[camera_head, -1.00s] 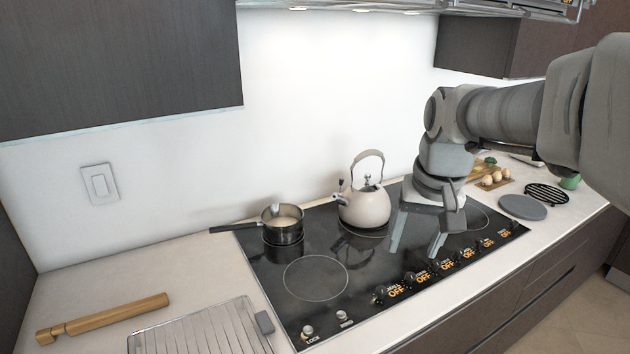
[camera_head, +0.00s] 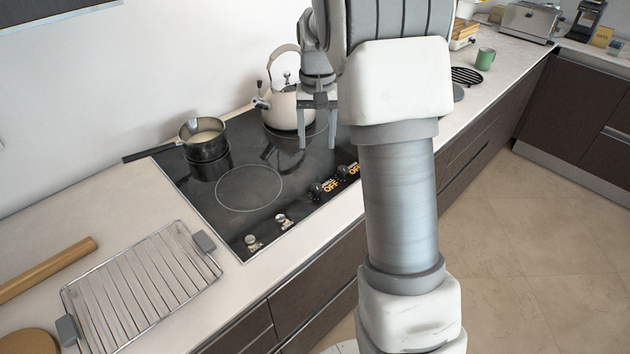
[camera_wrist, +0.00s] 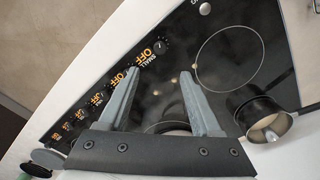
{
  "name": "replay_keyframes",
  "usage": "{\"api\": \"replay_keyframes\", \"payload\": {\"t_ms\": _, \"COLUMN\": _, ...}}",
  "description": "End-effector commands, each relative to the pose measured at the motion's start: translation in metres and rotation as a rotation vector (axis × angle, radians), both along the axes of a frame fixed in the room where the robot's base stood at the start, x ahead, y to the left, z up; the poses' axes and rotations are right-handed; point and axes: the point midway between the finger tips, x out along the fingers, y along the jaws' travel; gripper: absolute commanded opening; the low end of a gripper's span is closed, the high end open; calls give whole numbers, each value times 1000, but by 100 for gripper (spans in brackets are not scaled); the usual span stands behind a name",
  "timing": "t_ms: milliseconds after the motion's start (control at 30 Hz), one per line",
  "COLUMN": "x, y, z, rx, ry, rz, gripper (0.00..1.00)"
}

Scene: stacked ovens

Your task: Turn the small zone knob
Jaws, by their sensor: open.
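The small zone knob (camera_wrist: 162,43) is a dark round knob beside an orange "SMALL OFF" label on the black cooktop's front strip in the wrist view. The nearest knob of that row in the head view (camera_head: 317,190) appears to be the same one. My gripper (camera_wrist: 158,73) is open and empty, with its fingers pointing toward the knob but apart from it. In the head view my gripper (camera_head: 317,138) hangs over the cooktop (camera_head: 215,222), behind the knob row and beside the kettle. My arm hides the rest of the row there.
A cream kettle (camera_head: 287,108) stands close to the left of my gripper. A saucepan (camera_head: 207,150) sits at the back left, its handle over the edge. A wire rack (camera_head: 140,283) and a rolling pin (camera_head: 48,268) lie on the left counter. Floor is clear at right.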

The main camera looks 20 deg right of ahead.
Motion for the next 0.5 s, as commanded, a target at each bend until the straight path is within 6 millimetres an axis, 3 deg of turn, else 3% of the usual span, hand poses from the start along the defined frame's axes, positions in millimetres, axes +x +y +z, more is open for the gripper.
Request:
{"api": "replay_keyframes", "payload": {"t_ms": 100, "x": -1, "y": 0, "z": -30, "rx": 1, "ry": 5, "rz": 0, "gripper": 65}}
{"api": "replay_keyframes", "payload": {"t_ms": 500, "x": -1, "y": 0, "z": -111, "rx": 1, "ry": 3, "rz": -1, "gripper": 65}}
